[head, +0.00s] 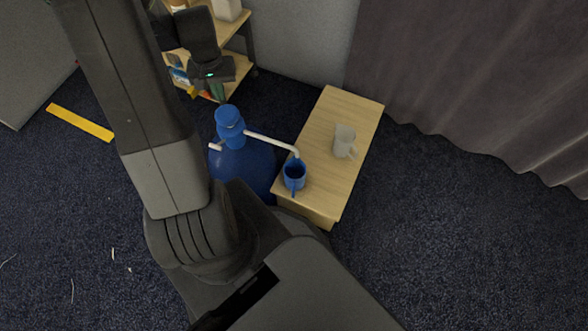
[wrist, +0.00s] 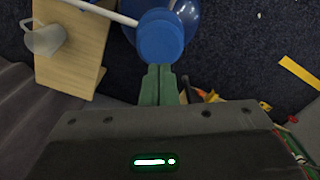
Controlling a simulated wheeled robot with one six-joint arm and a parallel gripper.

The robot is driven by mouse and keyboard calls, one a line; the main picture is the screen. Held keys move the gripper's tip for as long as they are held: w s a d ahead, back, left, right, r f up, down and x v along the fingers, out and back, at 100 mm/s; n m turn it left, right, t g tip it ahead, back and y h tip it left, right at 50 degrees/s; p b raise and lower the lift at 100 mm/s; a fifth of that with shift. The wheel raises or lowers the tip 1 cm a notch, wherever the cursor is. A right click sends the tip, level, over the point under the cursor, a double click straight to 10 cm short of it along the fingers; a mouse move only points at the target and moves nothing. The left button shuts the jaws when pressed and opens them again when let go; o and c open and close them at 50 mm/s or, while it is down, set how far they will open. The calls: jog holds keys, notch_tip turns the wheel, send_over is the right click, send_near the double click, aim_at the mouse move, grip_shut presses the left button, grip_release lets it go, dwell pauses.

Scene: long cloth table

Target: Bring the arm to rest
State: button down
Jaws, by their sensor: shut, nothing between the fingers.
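My gripper (head: 217,91) is at the upper left of the head view, empty. In the wrist view its green fingers (wrist: 158,84) are pressed together. The fingers point toward a blue water jug with a blue pump top (head: 230,124), which also shows in the wrist view (wrist: 160,38). The fingertips look near the pump top in that view, but in the head view they appear apart from it. My arm crosses the left of the head view and hides part of the floor and jug.
A small wooden table (head: 325,120) holds a blue mug (head: 294,176) below the pump's white spout (head: 272,141) and a pale mug (head: 344,140). A wooden shelf (head: 236,27) with small items stands behind my gripper. A yellow strip (head: 80,122) lies on the dark carpet. Open carpet is at right.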

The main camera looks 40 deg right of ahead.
jog(key=shift+r, duration=0.4)
